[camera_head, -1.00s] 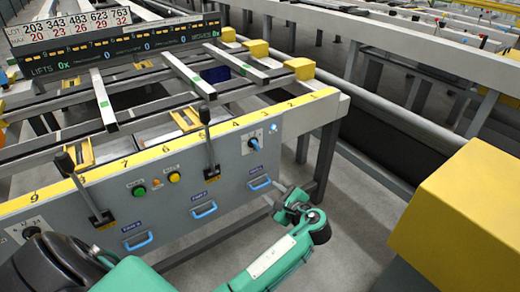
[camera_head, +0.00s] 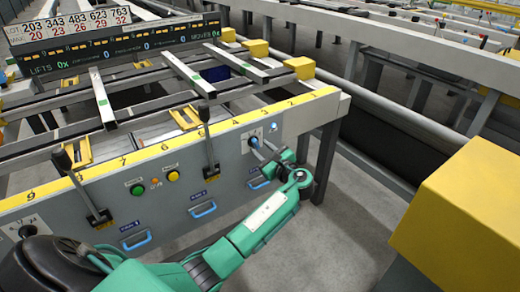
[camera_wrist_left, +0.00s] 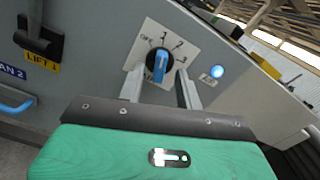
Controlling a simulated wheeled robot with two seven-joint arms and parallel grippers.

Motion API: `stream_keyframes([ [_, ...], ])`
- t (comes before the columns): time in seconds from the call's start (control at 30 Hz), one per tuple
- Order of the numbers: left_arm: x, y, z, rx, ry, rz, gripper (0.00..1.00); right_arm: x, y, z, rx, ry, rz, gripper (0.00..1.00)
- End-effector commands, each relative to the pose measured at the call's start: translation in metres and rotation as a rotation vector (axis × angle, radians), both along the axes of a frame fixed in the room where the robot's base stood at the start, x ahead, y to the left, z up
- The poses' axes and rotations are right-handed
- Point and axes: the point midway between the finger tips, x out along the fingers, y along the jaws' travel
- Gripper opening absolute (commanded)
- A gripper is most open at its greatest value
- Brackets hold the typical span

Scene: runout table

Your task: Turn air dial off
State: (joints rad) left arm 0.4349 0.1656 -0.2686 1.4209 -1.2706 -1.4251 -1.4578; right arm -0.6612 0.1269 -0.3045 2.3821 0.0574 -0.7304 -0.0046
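The air dial is a blue knob (camera_wrist_left: 160,66) on a white plate marked OFF and several numbers, set in the grey front panel. In the wrist view the knob stands nearly upright, pointing roughly towards the 1 mark. The dial (camera_head: 254,141) also shows in the head view, near the panel's right end. My left gripper (camera_wrist_left: 160,77) is open, with one finger on each side of the knob and gaps between. In the head view my left gripper (camera_head: 264,149) is just in front of the dial. My right gripper is not in view.
A lit blue lamp (camera_wrist_left: 217,71) with a small label is right of the dial. A black lever (camera_head: 209,145) stands left of it, and blue handles (camera_head: 203,209) line the panel below. A yellow block (camera_head: 460,210) stands at the right; grey floor is clear between.

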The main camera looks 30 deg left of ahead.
Motion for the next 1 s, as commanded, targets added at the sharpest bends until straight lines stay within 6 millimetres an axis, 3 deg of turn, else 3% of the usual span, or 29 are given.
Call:
stream_keyframes([
  [0.2, 0.007, 0.016, 0.001, 0.0, -0.002, 0.0, 0.35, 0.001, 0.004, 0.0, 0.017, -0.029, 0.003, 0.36],
  [0.47, 0.007, 0.017, 0.0, -0.001, -0.002, 0.0, 0.35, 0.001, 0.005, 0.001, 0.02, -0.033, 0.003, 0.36],
  [0.5, 0.007, 0.017, 0.0, -0.001, -0.002, 0.0, 0.34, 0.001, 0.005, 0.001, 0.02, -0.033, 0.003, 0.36],
  [0.67, 0.007, 0.017, 0.0, -0.001, -0.002, 0.0, 0.02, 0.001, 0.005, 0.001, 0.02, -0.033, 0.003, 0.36],
  [1.0, 0.007, 0.017, 0.0, -0.012, -0.026, 0.001, 0.0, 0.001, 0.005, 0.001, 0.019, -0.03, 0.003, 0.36],
])
